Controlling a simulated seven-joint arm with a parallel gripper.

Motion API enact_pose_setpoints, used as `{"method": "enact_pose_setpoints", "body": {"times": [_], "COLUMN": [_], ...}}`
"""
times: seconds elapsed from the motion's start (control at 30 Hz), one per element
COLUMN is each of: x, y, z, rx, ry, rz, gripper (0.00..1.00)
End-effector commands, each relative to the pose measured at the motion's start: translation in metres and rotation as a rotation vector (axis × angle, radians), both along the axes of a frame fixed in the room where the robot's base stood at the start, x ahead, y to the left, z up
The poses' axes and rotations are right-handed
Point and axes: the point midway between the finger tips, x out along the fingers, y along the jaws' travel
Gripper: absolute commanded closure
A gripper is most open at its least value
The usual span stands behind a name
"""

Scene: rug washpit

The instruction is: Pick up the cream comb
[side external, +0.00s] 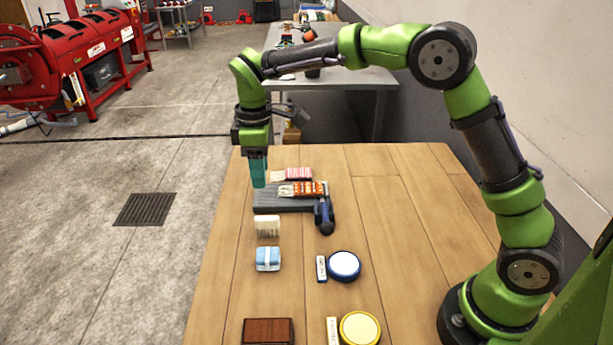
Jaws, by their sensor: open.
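A small cream piece (267,226), which looks like the cream comb, stands on the wooden table just in front of a grey board. Its teeth are too small to make out clearly. My gripper (258,184) has teal fingers and points straight down near the table's far left part, beyond the cream piece and above it in the picture. The gripper is open, with nothing seen between its fingers. It is apart from the cream piece, and its fingers overlap the left end of the grey board in the view; their exact height is hard to tell.
The grey board (283,209) bears an orange patterned piece (307,188); a pink striped piece (299,174) lies behind. A dark blue-handled tool (325,219) is at right. Nearer are a blue bundle (268,260), blue-rimmed tin (344,265), yellow tin (360,328) and brown block (267,331).

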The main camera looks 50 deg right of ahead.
Motion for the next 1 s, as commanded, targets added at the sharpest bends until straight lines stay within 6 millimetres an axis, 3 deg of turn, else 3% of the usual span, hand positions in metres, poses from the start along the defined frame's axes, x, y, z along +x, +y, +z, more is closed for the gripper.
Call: {"method": "enact_pose_setpoints", "body": {"times": [0.4, 0.73, 1.0], "x": [-0.001, -0.001, -0.001], "y": [0.0, 0.0, 0.0], "z": [-0.087, -0.116, -0.154], "rx": [0.001, 0.001, 0.001], "ry": [0.004, 0.001, 0.001], "rz": [-0.003, -0.003, -0.003], "gripper": [0.51, 0.51, 0.51]}}
